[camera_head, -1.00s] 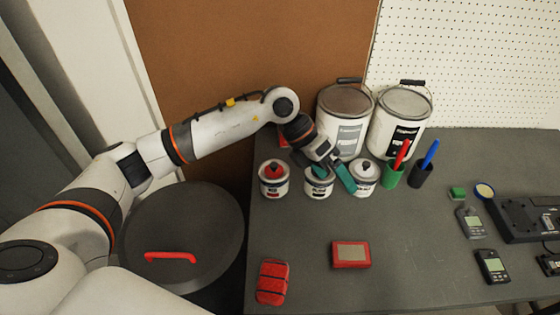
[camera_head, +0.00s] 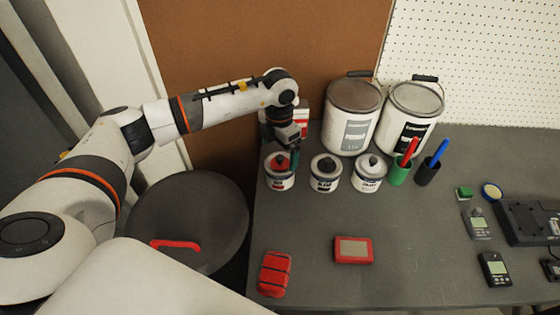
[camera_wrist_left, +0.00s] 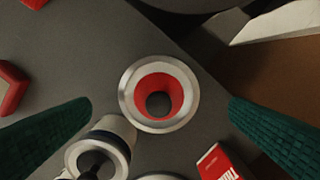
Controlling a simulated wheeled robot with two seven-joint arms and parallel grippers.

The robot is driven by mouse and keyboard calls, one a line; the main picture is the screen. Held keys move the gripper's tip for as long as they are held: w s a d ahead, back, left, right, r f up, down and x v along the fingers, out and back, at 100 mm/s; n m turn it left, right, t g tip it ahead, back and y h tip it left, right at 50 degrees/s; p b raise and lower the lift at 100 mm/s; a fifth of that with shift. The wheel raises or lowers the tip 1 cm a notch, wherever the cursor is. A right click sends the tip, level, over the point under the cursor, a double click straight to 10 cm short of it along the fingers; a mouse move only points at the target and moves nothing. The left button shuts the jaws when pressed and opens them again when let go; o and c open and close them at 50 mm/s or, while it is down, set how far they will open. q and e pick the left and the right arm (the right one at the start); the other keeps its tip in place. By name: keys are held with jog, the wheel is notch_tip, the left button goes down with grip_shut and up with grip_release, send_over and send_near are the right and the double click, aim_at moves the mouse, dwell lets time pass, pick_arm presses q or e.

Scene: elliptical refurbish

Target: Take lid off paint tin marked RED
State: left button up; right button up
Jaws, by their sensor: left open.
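The paint tin with the red lid top (camera_head: 279,174) stands at the left end of a row of three small tins on the grey table. In the left wrist view its lid (camera_wrist_left: 159,97) is seen from above: a pale rim, a red ring and a dark round knob. My left gripper (camera_head: 289,160) is over this tin, pointing down, and partly hides its lid. Its green fingers (camera_wrist_left: 160,125) are wide apart on either side of the tin, open and empty. The lid is on the tin. My right gripper is not in view.
A tin with a dark lid (camera_head: 325,172) and a grey-lidded tin (camera_head: 369,172) stand to the right. Large paint buckets (camera_head: 351,117) stand behind. A red and white box (camera_head: 301,123) is behind the gripper. The table front is mostly clear around a red-framed device (camera_head: 353,250).

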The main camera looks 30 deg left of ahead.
aim_at(280, 157)
pick_arm(q)
jog(key=shift+d+f, duration=0.1)
jog(key=shift+f, duration=1.7)
jog(key=c, duration=0.9)
jog(key=shift+c, duration=0.2)
